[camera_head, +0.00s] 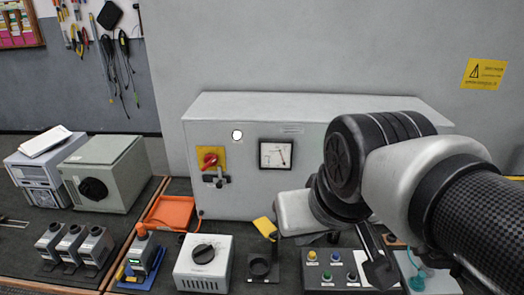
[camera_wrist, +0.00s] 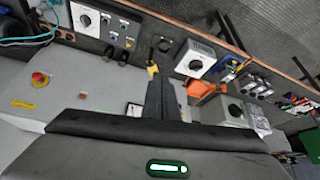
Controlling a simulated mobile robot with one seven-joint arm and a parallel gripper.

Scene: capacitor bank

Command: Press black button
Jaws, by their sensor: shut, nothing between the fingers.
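A dark control panel (camera_head: 321,284) with several small round buttons lies on the bench at the front, right of centre.
A grey cabinet (camera_head: 225,150) with a red switch (camera_head: 210,160) and a meter (camera_head: 275,154) stands behind. Left of the panel are a black stand (camera_head: 262,267) and a white dial box (camera_head: 203,263). A teal-cabled device (camera_head: 428,272) lies right.

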